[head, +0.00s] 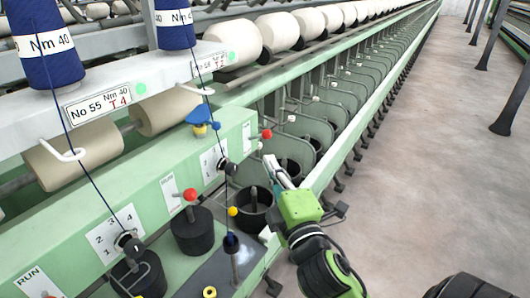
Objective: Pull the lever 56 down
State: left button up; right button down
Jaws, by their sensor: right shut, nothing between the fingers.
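Two levers with red ball knobs show on the green machine front. The nearer red knob (190,194) stands above a black cylinder, and the farther red knob (266,134) sits up and left of my right gripper. A plate reading No 55 (98,103) hangs at the left; the number on the smaller plate (210,62) to its right is unclear, so I cannot tell for certain which lever is 56. My right gripper (269,163) is shut and empty, with its pale fingers just below the farther knob, apparently apart from it. My left gripper is out of view.
Blue yarn cones (45,50) stand on the upper rail, with threads running down. A black cup (254,208) lies left of my right gripper. A long row of spindle dividers (315,125) recedes along the frame. The floor (410,150) at right is open, with dark posts.

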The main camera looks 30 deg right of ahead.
aim_at(259, 136)
jog(key=p+x, duration=0.1)
jog(key=x, duration=0.8)
jog(key=shift+w, duration=0.35)
